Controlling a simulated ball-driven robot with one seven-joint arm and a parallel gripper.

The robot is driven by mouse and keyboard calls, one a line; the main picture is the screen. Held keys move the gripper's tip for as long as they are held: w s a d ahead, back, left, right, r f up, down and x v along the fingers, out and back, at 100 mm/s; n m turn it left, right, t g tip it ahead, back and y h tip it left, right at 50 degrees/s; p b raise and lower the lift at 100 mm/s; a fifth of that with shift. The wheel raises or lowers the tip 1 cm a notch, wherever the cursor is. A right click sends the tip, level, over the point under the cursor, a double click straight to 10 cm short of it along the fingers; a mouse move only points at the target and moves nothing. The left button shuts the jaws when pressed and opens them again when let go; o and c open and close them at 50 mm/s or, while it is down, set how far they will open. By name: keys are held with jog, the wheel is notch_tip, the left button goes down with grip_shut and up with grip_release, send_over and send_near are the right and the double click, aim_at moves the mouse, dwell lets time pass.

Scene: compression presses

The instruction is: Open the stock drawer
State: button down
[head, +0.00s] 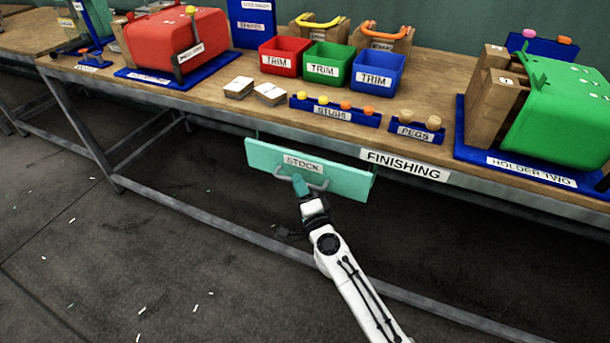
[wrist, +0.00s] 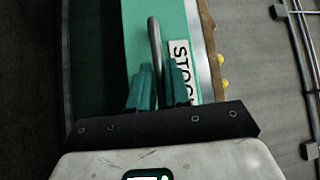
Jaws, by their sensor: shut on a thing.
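The stock drawer (head: 345,183) has a teal front with a white STOCK label and hangs under the front edge of the workbench. It also shows in the wrist view (wrist: 195,35). A grey bar handle (head: 318,186) runs across its front, and in the wrist view the handle (wrist: 154,40) stands upright between the teal fingers. My gripper (head: 300,186) is at the handle, shut on it; the fingers also show in the wrist view (wrist: 160,88). A dark space shows beside the drawer front in the wrist view. How far the drawer stands out is hard to tell.
The workbench (head: 225,112) carries red, green and blue TRIM bins (head: 327,62), a STUDS tray (head: 335,110), a PEGS tray (head: 414,130) and a green holder (head: 565,115). Bench legs and a low rail (head: 215,222) stand below. The floor in front is open, with small white scraps.

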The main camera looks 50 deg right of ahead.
jog(key=s+a+p, duration=0.2)
jog(key=s+a, duration=0.1)
jog(key=a, duration=0.7)
jog(key=s+a+p, duration=0.3)
jog(key=s+a, duration=0.1)
jog(key=a, duration=0.5)
jog(key=shift+a, duration=0.35)
jog(key=shift+s+f, duration=0.1)
jog(key=c, duration=1.2)
grip_release()
jog(key=shift+o, duration=0.2)
jog(key=b+v, duration=0.1)
jog(key=v, duration=0.9)
jog(key=shift+s+a, duration=0.2)
jog(key=shift+s, duration=0.15)
